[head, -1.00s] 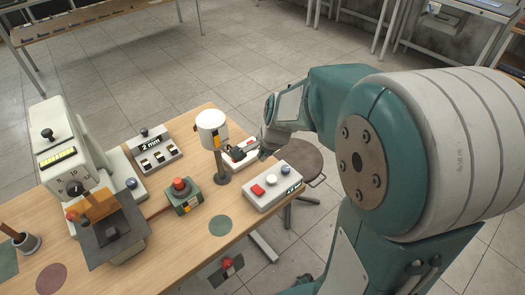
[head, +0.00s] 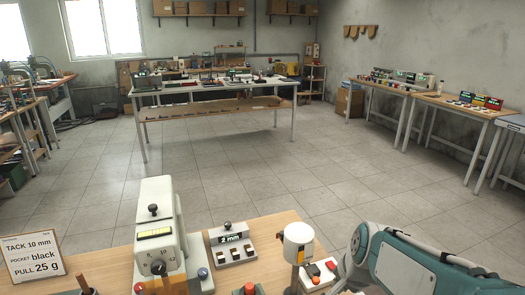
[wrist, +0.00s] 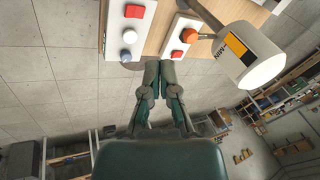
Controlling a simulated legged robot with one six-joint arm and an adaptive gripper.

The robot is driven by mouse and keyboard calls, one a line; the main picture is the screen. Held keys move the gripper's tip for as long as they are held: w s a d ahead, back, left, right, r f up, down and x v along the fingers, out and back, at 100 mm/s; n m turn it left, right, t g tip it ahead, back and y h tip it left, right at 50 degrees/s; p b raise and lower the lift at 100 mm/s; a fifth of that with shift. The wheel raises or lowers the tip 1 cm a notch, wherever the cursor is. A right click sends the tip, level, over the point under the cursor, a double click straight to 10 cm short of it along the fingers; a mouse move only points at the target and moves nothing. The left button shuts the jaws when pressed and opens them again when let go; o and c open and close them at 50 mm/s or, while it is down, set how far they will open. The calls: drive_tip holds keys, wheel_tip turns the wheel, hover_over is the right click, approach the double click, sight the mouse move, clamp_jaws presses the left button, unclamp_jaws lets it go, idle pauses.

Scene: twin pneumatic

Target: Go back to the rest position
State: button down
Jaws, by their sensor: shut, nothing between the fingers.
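My gripper shows in the wrist view (wrist: 161,68), its two fingers together with nothing between them. The fingertips are near the bench edge, between two white control boxes in that picture. One box (wrist: 123,18) has a red rectangle, a white button and a blue button. The other box (wrist: 176,52) has red and orange parts.
A white lamp-like cylinder (head: 298,235) stands close to my gripper and looms at right in the wrist view (wrist: 245,55). A dial machine (head: 160,215), a "2 mm" box (head: 230,238) and a sign (head: 32,257) stand on the wooden bench (head: 270,222). Open tiled floor lies beyond.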

drive_tip(key=s+r+n, duration=0.3)
drive_tip(key=s+n, duration=0.2)
drive_tip(key=s, duration=0.1)
drive_tip(key=s+a+r+n+t+h, duration=0.1)
drive_tip(key=s+r+n, duration=0.1)
drive_tip(key=s+n, duration=0.2)
drive_tip(key=s, duration=0.3)
drive_tip(key=shift+s+a+r+n, duration=0.15)
drive_tip(key=shift+r+n, duration=0.25)
drive_tip(key=shift+d, duration=0.2)
drive_tip(key=shift+a, duration=0.1)
